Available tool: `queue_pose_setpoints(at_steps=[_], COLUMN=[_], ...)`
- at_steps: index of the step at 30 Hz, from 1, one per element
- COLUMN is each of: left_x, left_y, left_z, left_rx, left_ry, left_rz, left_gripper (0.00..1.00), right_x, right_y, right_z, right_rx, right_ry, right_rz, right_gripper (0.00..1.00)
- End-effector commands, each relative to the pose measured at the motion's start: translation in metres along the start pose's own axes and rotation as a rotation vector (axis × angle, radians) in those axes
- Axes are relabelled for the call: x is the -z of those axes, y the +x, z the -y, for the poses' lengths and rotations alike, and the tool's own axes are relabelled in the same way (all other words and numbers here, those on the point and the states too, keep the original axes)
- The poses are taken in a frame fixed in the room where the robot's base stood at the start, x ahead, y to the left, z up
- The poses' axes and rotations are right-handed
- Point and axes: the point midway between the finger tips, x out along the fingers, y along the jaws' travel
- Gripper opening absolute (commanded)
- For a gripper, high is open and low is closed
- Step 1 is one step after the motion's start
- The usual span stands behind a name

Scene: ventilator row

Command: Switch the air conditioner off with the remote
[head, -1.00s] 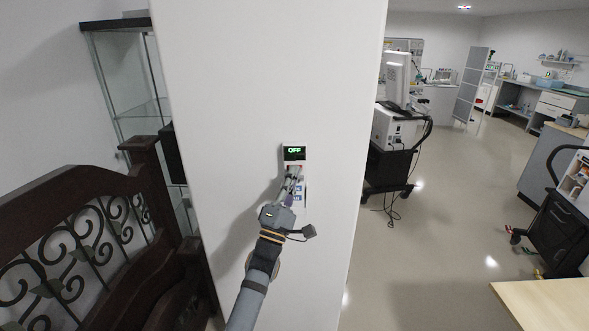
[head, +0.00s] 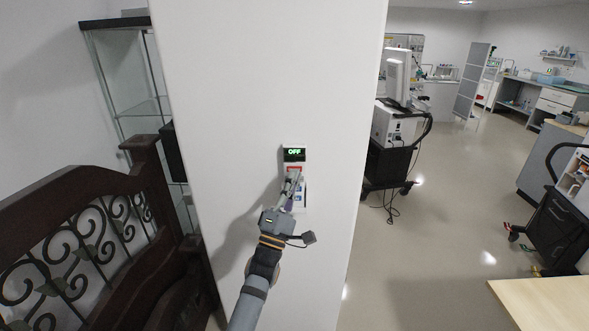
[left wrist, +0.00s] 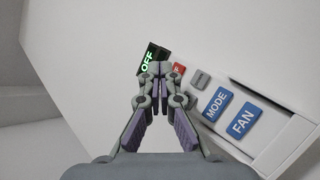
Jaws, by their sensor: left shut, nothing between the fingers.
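The remote (head: 301,196) is a white panel on the white pillar, with a dark display (head: 294,153) that reads OFF in green. A red button (head: 294,169) sits just below the display. In the left wrist view the display (left wrist: 150,60) also shows OFF, with the red button (left wrist: 179,69) partly hidden by the fingertips and blue MODE (left wrist: 217,106) and FAN (left wrist: 242,121) buttons beside it. My left gripper (head: 293,175) is shut and empty, its tips just below the red button in the head view. I cannot tell whether they touch the panel. My right gripper is not in view.
A dark carved wooden bench (head: 90,230) and a glass cabinet (head: 125,80) stand left of the pillar (head: 265,90). A ventilator on a dark cart (head: 390,160) stands to the right. A light wooden tabletop (head: 545,303) is at the lower right. Open floor lies between.

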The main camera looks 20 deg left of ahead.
Motion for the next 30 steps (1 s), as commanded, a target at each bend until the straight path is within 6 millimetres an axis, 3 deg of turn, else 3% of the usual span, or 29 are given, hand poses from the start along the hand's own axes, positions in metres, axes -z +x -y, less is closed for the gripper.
queue_pose_setpoints(at_steps=[15, 30], left_x=[-0.024, -0.025], left_y=[-0.03, -0.035], left_z=[-0.025, -0.025], left_rx=[0.002, 0.0], left_ry=[0.0, 0.0], left_rz=[-0.001, 0.0], left_gripper=[0.0, 0.0], right_x=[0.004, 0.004], right_y=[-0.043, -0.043], right_z=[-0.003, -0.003], right_rx=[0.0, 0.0], right_ry=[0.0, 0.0], right_rz=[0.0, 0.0], right_gripper=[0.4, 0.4])
